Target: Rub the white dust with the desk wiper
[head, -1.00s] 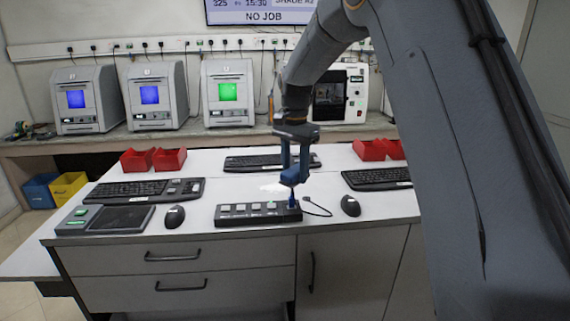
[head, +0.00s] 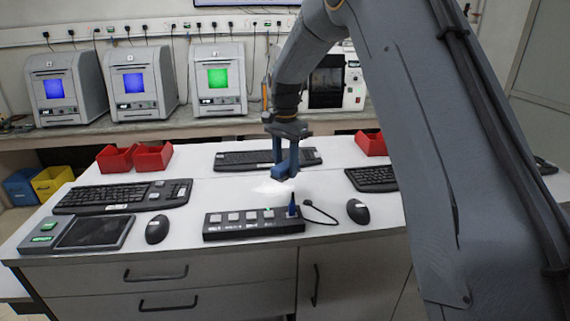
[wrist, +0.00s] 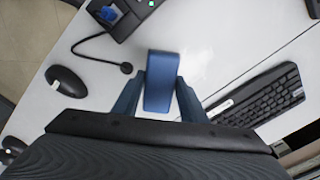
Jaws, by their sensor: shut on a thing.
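The desk wiper, a blue block (wrist: 161,82), sits between the two blue fingers of my gripper (wrist: 158,98) in the wrist view. My gripper (head: 285,170) is shut on it and points down over the table in the head view, where wiper and fingers are hard to tell apart. The white dust (head: 268,187) is a pale patch on the white table just left of and below the gripper. It shows faintly in the wrist view (wrist: 203,62), right of the wiper. I cannot tell whether the wiper touches the table.
A black button box (head: 252,232) with a blue upright piece (head: 292,207) at its right end stands in front. A keyboard (head: 262,158) lies behind the dust. A cable and a mouse (head: 357,211) lie to the right. Another keyboard (head: 372,178) is nearby.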

